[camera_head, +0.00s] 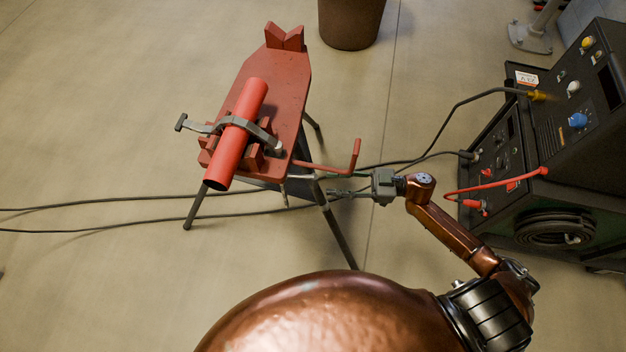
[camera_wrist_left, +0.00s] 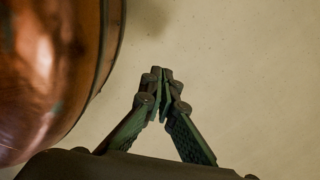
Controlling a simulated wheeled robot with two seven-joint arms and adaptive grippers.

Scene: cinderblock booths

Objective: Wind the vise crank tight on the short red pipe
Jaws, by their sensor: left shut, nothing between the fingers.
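The short red pipe (camera_head: 238,132) lies slanted across the red vise stand (camera_head: 285,75), under a grey curved clamp strap (camera_head: 232,122). The red vise crank (camera_head: 325,167) sticks out to the right of the stand, and its grip end (camera_head: 356,153) points up in the picture. My right gripper (camera_head: 332,185) is open and empty just below the crank, its fingers pointing left; it appears apart from the crank. My left gripper (camera_wrist_left: 161,75) is shut and empty over bare floor in the left wrist view, and is out of the head view.
A black welding machine (camera_head: 560,130) with cables and knobs stands at the right, near my right arm. A brown bin (camera_head: 350,22) stands behind. Black cables (camera_head: 120,200) run across the floor beneath the stand's legs (camera_head: 340,238).

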